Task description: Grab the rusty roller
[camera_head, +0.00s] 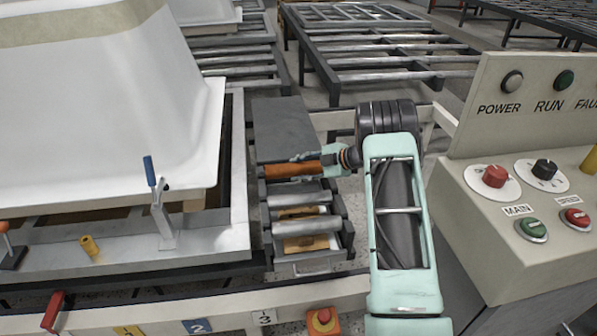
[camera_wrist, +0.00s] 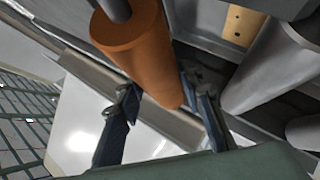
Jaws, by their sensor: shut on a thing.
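The rusty roller (camera_head: 290,170) is an orange-brown cylinder lying crosswise at the far end of a small rack, next to a dark flat plate. My gripper (camera_head: 312,167) reaches it from the right and is shut on it near its right end. In the wrist view the rusty roller (camera_wrist: 140,45) runs between the two dark fingers of my gripper (camera_wrist: 165,105). I cannot tell whether the roller is clear of its supports.
Grey rollers (camera_head: 300,198) lie parallel in the rack, nearer the front. A white tub shell (camera_head: 110,110) on a metal frame stands left. A control panel (camera_head: 520,190) with knobs and buttons stands close on the right. Roller tables (camera_head: 380,50) stand behind.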

